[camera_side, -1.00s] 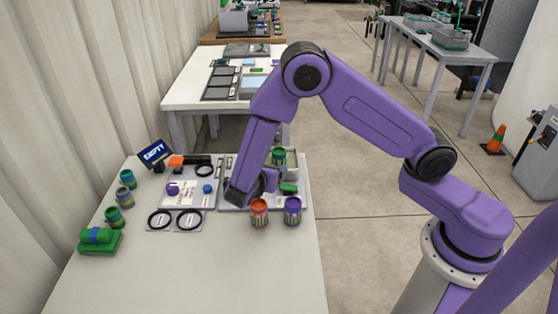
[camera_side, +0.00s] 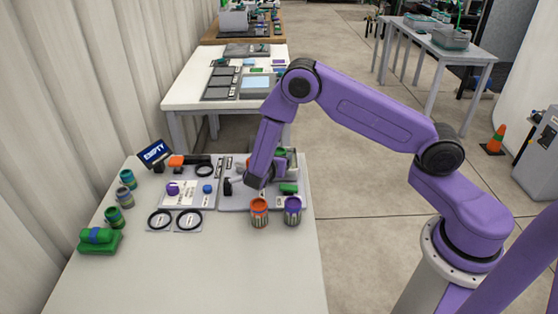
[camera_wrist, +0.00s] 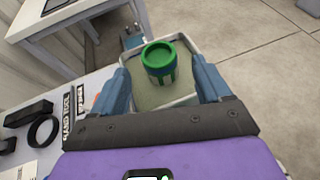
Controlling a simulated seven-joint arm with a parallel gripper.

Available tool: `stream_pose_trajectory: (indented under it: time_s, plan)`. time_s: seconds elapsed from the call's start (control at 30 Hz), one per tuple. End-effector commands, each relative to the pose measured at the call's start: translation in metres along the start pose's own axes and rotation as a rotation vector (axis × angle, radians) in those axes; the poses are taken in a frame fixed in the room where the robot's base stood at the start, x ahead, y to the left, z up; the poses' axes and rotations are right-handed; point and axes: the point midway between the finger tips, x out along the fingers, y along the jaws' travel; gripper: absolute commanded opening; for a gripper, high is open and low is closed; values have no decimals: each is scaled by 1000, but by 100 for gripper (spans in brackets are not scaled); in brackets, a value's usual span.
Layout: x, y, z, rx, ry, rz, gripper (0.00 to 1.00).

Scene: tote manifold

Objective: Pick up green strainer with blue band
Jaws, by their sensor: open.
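A green strainer with a green rim and a blue band (camera_wrist: 160,62) stands upright in a light, square-walled tote (camera_wrist: 188,100) in the wrist view. My gripper (camera_wrist: 162,72) is open, with its two blue fingers on either side of the strainer in the picture. I see nothing held; I cannot tell whether the fingers touch it. In the side view the strainer's green top (camera_side: 280,153) shows behind my wrist, its lower part hidden. My gripper (camera_side: 256,184) is over the grey board there, and its fingers are hard to make out.
An orange can (camera_side: 259,213) and a purple can (camera_side: 292,212) stand at the board's front edge. Several banded cans (camera_side: 127,179) and a green stack with a blue band (camera_side: 98,240) are at left.

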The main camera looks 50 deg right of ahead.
Motion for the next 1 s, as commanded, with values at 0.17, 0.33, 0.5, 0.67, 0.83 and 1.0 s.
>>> stream_pose_trajectory:
  time_s: [0.17,0.33,0.5,0.67,0.83,1.0]
  plan:
    - [18,-1,0,1,1,-4,77]
    - [41,0,-1,0,0,-2,77]
    - [52,1,0,0,0,-1,77]
    - [52,1,0,0,0,0,77]
    - [52,1,0,0,0,0,41]
    - [52,1,0,0,0,0,17]
